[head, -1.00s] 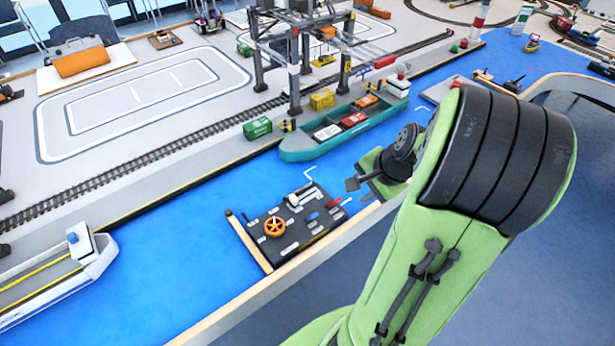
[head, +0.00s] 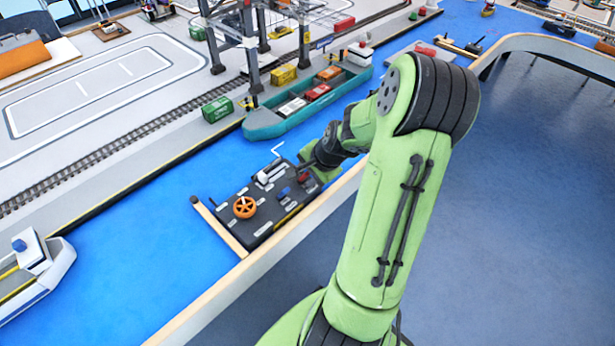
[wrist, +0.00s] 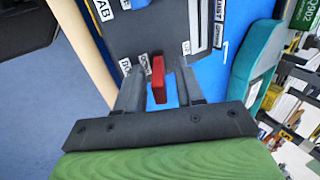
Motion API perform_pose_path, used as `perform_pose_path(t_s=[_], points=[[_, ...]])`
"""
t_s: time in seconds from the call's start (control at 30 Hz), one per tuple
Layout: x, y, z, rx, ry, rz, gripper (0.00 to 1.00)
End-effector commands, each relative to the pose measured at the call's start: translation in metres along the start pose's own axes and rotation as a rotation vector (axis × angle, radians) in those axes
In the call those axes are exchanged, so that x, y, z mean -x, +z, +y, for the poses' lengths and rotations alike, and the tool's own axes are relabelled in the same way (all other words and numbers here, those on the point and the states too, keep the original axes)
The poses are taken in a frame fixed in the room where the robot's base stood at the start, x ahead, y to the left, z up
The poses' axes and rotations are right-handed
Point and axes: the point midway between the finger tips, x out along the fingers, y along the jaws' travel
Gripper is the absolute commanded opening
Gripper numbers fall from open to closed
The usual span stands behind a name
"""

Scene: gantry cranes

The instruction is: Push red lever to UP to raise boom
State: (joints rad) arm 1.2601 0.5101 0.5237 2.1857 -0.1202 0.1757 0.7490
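The red lever (wrist: 158,78) stands between the two fingers of my gripper (wrist: 158,88) in the wrist view, with gaps showing on both sides. My gripper is open around it and does not appear to touch it. In the head view the lever (head: 302,178) is a small red patch on the dark control panel (head: 262,228), close beside my gripper (head: 308,167). The panel also shows in the wrist view (wrist: 155,38), with white labels near the lever, partly cut off or hard to read.
An orange wheel (head: 244,207) and a blue lever (head: 284,192) are on the same panel. A wooden strip (head: 220,228) borders the panel's left side. A teal cargo ship (head: 290,124) lies behind it, under the dark gantry crane (head: 250,50).

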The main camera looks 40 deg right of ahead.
Motion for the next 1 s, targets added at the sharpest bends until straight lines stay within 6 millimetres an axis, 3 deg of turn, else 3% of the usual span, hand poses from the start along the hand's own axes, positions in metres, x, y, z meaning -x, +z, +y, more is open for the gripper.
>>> perform_pose_path(t_s=[0.2,0.47,1.0], points=[[0.0003,-0.0002,-0.0006,0.000,0.000,0.001,0.37],[0.0005,-0.0001,-0.0005,0.000,0.000,0.001,0.00],[0.0036,0.0011,-0.0085,0.004,0.121,-0.002,0.00]])
